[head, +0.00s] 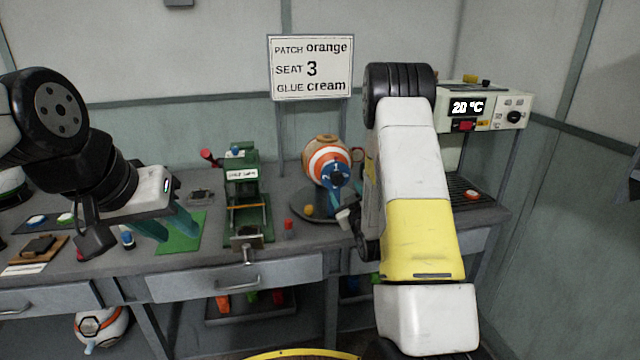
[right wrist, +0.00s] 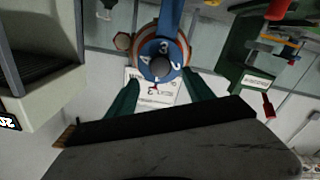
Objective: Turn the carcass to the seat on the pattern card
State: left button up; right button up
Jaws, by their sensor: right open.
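The carcass (head: 327,160) is a ball with orange and white bands, sitting on a dark round stand (head: 312,212). A blue numbered ring with a dark hub faces me. In the right wrist view the carcass (right wrist: 162,57) shows 4, 3 and 2 around the hub, with a small red mark below. My right gripper (right wrist: 160,80) is open, its teal fingers apart before the carcass; my arm hides it in the head view. My left gripper (head: 168,226) is open above the green mat, apart from the carcass.
A green press (head: 243,195) stands left of the carcass, with a small red piece (head: 288,223) between. A heater box (head: 485,108) reading 20 °C stands at the right. Several small coloured pieces lie at the bench's left. Drawers (head: 235,278) line the front.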

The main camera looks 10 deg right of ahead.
aim_at(338, 181)
jog(key=w, duration=0.7)
jog(key=shift+w+a, duration=0.15)
jog(key=shift+w, duration=0.2)
jog(key=shift+c, duration=0.2)
grip_shut()
